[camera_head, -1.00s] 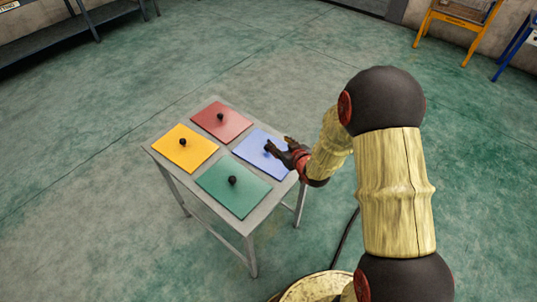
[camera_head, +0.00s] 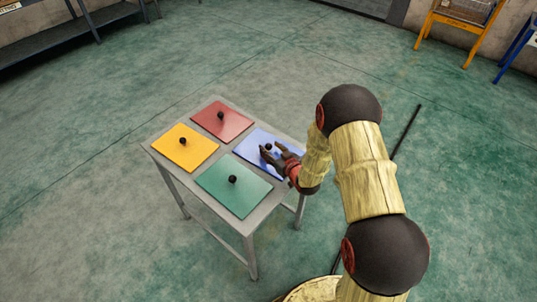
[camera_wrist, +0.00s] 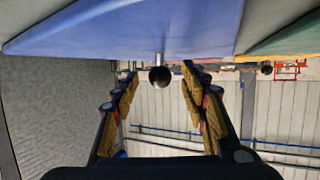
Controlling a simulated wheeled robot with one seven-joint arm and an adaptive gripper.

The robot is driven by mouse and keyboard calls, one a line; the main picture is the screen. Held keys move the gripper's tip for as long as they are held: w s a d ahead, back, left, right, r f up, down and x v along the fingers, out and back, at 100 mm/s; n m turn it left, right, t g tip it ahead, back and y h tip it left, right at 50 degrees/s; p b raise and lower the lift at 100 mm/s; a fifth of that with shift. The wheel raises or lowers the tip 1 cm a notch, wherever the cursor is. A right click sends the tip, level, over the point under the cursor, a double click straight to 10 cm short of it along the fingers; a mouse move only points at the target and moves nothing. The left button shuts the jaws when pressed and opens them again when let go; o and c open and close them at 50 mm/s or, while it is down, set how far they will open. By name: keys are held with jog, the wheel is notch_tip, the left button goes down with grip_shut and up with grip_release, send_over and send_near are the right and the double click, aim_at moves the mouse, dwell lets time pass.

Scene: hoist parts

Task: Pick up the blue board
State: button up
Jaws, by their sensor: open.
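The blue board (camera_head: 253,143) lies flat at the right corner of a small grey table, with a black round knob (camera_head: 268,147) on top. My gripper (camera_head: 271,150) is open over the board, its fingers close to the knob. In the wrist view, the blue board (camera_wrist: 130,28) fills the top of the picture, and its knob (camera_wrist: 160,77) on a short stem sits between the tips of my open gripper (camera_wrist: 159,80), apart from both fingers. My fingers and wrist hide part of the board's right side in the head view.
On the same table (camera_head: 227,224) lie a red board (camera_head: 235,126), a yellow board (camera_head: 170,155) and a green board (camera_head: 225,197), each with a black knob. A dark bench (camera_head: 60,42) and a yellow frame (camera_head: 455,25) stand far back.

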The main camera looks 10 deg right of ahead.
jog(key=shift+w+a+f, duration=0.15)
jog(key=shift+w, duration=0.3)
jog(key=shift+c, duration=0.9)
grip_shut()
